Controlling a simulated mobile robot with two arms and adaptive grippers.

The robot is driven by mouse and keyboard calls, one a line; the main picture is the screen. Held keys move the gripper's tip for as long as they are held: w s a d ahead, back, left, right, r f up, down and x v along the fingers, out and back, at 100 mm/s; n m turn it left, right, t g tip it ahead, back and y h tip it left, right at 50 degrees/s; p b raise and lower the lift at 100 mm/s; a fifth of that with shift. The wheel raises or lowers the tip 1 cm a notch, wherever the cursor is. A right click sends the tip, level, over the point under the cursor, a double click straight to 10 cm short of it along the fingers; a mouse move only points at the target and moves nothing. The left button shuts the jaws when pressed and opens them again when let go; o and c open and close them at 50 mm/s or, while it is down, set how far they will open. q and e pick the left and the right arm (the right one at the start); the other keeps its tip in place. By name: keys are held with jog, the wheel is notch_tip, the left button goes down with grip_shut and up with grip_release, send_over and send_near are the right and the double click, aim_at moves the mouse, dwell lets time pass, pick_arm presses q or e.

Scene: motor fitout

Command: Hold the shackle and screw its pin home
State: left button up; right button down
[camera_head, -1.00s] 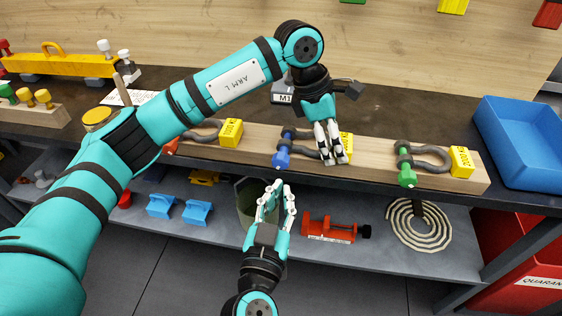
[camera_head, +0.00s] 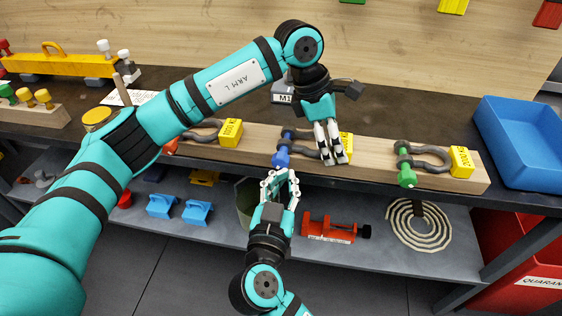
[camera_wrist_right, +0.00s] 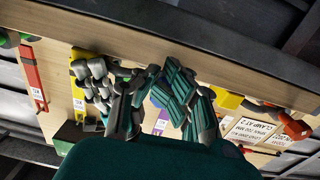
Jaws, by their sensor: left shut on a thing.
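The middle shackle (camera_head: 303,138) is dark grey, with a blue-headed pin (camera_head: 281,157) pointing to the front of a wooden beam. My left gripper (camera_head: 337,158) comes down from above and is shut on the shackle's rounded end, beside its yellow tag (camera_head: 347,146); the fingers hide part of the bow. My right gripper (camera_head: 281,175) is below and in front of the blue pin head, its fingers apart and pointing up at it. I cannot tell whether they touch the head. In the right wrist view the right gripper's fingers (camera_wrist_right: 135,88) also show apart.
A green-pinned shackle (camera_head: 426,158) is to the right and a red-pinned one (camera_head: 203,133) to the left on the beam (camera_head: 375,170). A blue bin (camera_head: 525,140) stands at the right. The lower shelf holds a red clamp-like tool (camera_head: 330,229) and a coil (camera_head: 418,226).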

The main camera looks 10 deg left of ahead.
jog(key=shift+a+r, duration=0.3)
jog(key=shift+r, duration=0.3)
dwell(0.3)
jog(key=shift+a, duration=0.2)
